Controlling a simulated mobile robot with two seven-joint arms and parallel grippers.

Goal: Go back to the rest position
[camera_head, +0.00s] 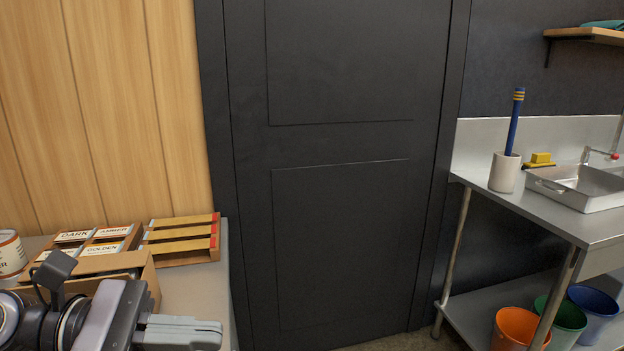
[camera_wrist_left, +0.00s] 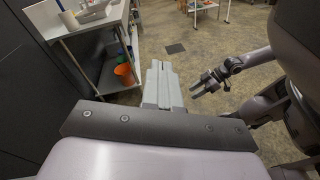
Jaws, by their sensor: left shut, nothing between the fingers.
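My left gripper (camera_head: 205,333) is at the lower left of the head view, beside the counter with the label boxes. Its two grey fingers are together and hold nothing. In the left wrist view the same shut fingers (camera_wrist_left: 163,80) point away over the open floor. My right gripper (camera_wrist_left: 206,86) shows small at the right of the left wrist view, over the floor. It is too small there to tell whether it is open or shut, and it is outside the head view.
A wooden label rack (camera_head: 185,240) and a cardboard box (camera_head: 147,272) sit on the left counter, close to my left gripper. A dark door (camera_head: 340,200) is ahead. A steel sink table (camera_head: 560,218) stands at right, with coloured buckets (camera_head: 516,328) below. The floor between is clear.

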